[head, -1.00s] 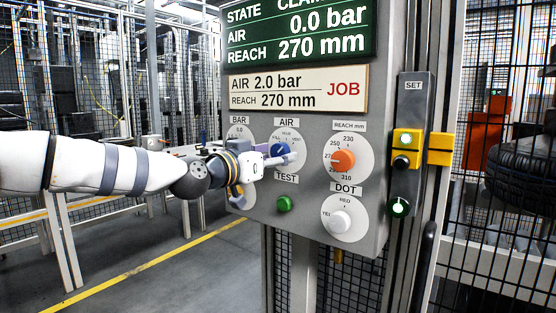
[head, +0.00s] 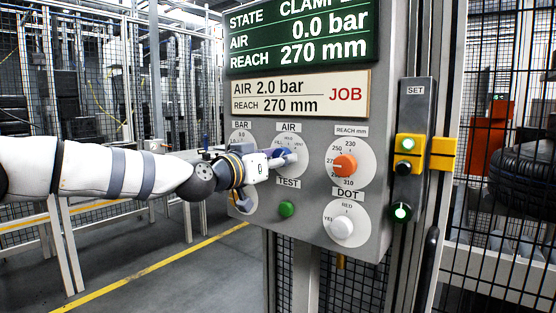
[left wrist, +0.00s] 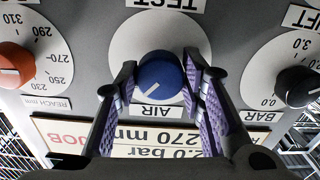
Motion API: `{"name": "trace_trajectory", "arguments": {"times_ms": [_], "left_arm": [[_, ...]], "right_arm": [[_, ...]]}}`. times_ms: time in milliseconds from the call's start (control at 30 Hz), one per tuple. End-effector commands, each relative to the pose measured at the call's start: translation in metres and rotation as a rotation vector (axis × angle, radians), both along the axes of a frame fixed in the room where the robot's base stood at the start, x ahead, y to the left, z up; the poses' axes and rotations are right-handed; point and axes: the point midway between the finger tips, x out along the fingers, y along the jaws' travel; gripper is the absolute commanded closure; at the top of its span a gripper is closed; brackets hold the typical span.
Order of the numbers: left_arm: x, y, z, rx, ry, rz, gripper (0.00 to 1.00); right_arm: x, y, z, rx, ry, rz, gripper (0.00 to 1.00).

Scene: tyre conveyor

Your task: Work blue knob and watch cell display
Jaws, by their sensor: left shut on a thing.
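The blue knob (left wrist: 160,76) sits on a white dial under the AIR label. My left gripper (left wrist: 158,84) is shut on it, with a purple-padded finger on each side. In the left wrist view the panel is upside down and the knob's white line points to the lower left. In the head view my left gripper (head: 284,160) partly hides the blue knob (head: 283,152). The green cell display (head: 300,38) reads AIR 0.0 bar and REACH 270 mm; its STATE word is cut off at "CLAMPE". My right gripper is not in view.
A cream job plate (head: 299,94) reads AIR 2.0 bar, REACH 270 mm. Nearby are an orange reach knob (head: 345,165), white DOT knob (head: 341,228), green test button (head: 286,209) and black knob (left wrist: 297,86).

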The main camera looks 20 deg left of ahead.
Motion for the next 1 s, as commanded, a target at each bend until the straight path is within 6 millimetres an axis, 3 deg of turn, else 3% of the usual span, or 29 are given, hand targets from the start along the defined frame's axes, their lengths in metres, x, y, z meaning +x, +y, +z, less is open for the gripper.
{"name": "trace_trajectory", "arguments": {"times_ms": [1000], "left_arm": [[-0.0002,-0.0017,-0.0022,-0.875,0.322,0.000,0.92]], "right_arm": [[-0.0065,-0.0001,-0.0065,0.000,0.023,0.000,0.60]]}}
